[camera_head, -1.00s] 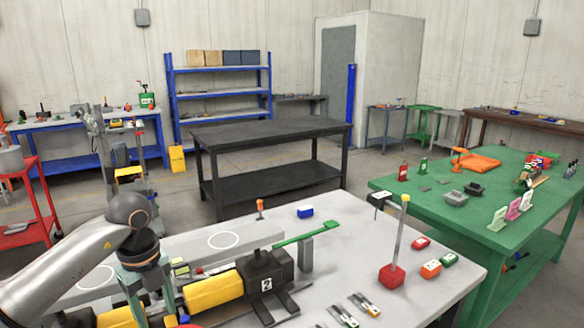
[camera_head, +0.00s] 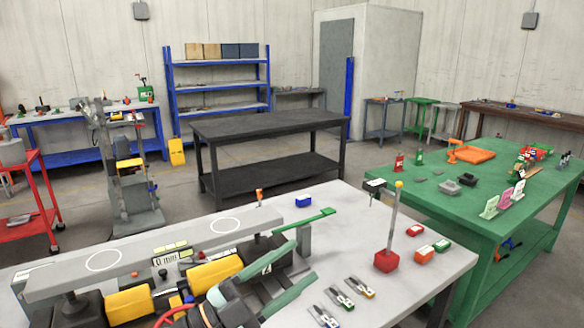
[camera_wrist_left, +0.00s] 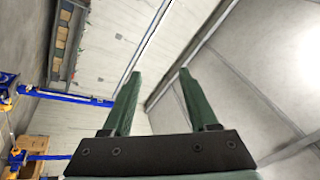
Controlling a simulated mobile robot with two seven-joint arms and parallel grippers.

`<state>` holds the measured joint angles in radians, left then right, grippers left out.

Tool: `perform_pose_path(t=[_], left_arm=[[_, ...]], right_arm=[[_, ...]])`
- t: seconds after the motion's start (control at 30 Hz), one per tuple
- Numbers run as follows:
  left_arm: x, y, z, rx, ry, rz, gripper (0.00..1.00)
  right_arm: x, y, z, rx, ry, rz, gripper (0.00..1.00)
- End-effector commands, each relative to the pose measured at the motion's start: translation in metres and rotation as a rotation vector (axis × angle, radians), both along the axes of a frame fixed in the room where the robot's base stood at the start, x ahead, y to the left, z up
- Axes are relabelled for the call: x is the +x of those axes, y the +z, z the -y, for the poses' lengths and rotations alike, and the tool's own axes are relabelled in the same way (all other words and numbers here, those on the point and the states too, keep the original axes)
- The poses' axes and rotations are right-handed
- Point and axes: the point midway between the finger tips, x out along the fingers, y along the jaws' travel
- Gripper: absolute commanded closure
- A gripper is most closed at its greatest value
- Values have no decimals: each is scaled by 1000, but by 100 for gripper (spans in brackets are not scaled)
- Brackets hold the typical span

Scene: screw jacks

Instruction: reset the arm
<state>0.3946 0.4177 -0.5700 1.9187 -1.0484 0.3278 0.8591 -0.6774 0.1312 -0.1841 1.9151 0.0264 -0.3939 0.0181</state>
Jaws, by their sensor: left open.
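My left gripper (camera_head: 304,258) is at the bottom middle of the head view, over the near part of the grey work table (camera_head: 345,235). Its two green fingers are apart and point up and to the right, with nothing between them. They cover part of the black and yellow screw jack (camera_head: 215,272). In the left wrist view the open fingers (camera_wrist_left: 160,75) frame bare wall and ceiling. A second yellow jack body (camera_head: 130,302) is at lower left. My right gripper is not in view.
A long grey beam (camera_head: 165,250) with two white circles lies by the jacks, near a "0 mm" display (camera_head: 172,260). Several small tools lie at the front right.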

Motion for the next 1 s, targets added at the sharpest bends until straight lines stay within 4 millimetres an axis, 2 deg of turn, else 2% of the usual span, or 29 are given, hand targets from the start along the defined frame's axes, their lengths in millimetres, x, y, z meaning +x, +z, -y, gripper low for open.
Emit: perform_pose_path(t=[0.07, 0.17, 0.27, 0.37, 0.47, 0.5, 0.63, 0.7, 0.8, 1.0], left_arm=[[10, 2, -26, -140, 146, -81, 40], [24, -11, -67, -272, 348, -214, 40], [31, -43, -110, -354, 551, -384, 40], [24, -90, -150, -384, 742, -589, 40], [2, -147, -181, -364, 909, -818, 40], [-12, -170, -191, -342, 965, -918, 40], [-65, -231, -210, -246, 1088, -1205, 40], [-92, -253, -214, -189, 1120, -1327, 40], [-127, -276, -216, -114, 1142, -1474, 40], [-190, -303, -214, 27, 1141, -1708, 40]], right_arm=[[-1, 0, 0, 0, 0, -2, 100], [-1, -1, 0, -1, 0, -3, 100], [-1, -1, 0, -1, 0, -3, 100], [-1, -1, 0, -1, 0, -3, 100], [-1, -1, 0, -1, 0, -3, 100], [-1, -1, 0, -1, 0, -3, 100], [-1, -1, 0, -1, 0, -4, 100], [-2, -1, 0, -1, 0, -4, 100], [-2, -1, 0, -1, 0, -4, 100], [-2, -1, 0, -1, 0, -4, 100]])
